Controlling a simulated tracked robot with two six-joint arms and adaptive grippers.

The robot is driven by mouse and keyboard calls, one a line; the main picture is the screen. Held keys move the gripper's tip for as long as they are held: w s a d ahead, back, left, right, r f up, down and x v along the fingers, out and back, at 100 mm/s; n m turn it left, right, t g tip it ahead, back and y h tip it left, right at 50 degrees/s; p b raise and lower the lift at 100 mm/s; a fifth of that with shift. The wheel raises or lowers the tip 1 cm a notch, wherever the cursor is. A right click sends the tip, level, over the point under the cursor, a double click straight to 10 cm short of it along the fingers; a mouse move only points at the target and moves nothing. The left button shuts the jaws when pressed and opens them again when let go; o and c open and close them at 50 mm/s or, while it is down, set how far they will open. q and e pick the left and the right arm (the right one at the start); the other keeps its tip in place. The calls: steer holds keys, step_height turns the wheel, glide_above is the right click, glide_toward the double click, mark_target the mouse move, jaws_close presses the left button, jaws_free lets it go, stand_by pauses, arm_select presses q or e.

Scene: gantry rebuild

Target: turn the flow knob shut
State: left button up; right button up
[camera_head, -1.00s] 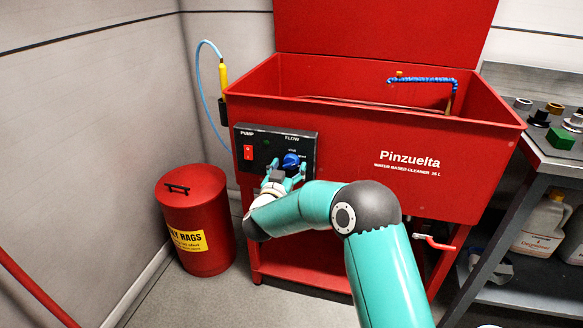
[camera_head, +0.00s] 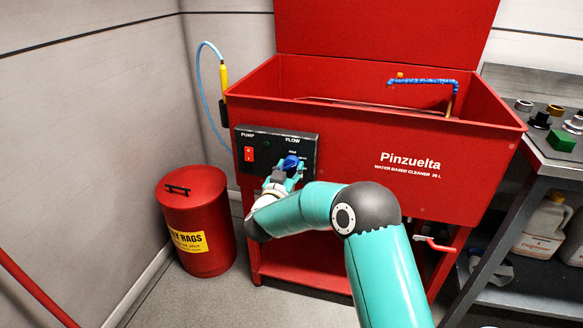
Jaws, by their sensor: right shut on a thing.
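The blue flow knob (camera_head: 291,162) sits on the black control panel (camera_head: 268,137) at the front left of the red parts washer (camera_head: 345,150). The label FLOW is above it. My right gripper (camera_head: 292,172) is at the knob, shut on it, with its fingers on the knob's sides. The gripper partly hides the knob and the marks around it, so its exact setting cannot be read. My left gripper is not in view.
A red pump switch (camera_head: 248,153) is left of the knob. A red rag bin (camera_head: 197,225) stands on the floor at left. A grey bench (camera_head: 555,150) with small parts stands at right. A red-handled valve (camera_head: 433,243) is low on the washer.

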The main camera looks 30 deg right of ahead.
steer(key=n+p, duration=0.2)
steer(key=shift+a+r+p, duration=0.1)
steer(key=shift+a+p, duration=0.1)
steer(key=shift+p, duration=0.15)
steer(key=n+p, duration=0.3)
steer(key=n, duration=0.1)
steer(key=n+p, duration=0.2)
steer(key=n, duration=0.1)
steer(key=shift+p, duration=0.3)
steer(key=shift+a+n+p, duration=0.1)
steer(key=shift+n+p, duration=0.5)
steer(key=shift+n, duration=0.8)
steer(key=shift+f, duration=0.2)
steer(key=o, duration=1.1)
steer(key=shift+o, duration=0.2)
steer(key=shift+s+r, duration=0.1)
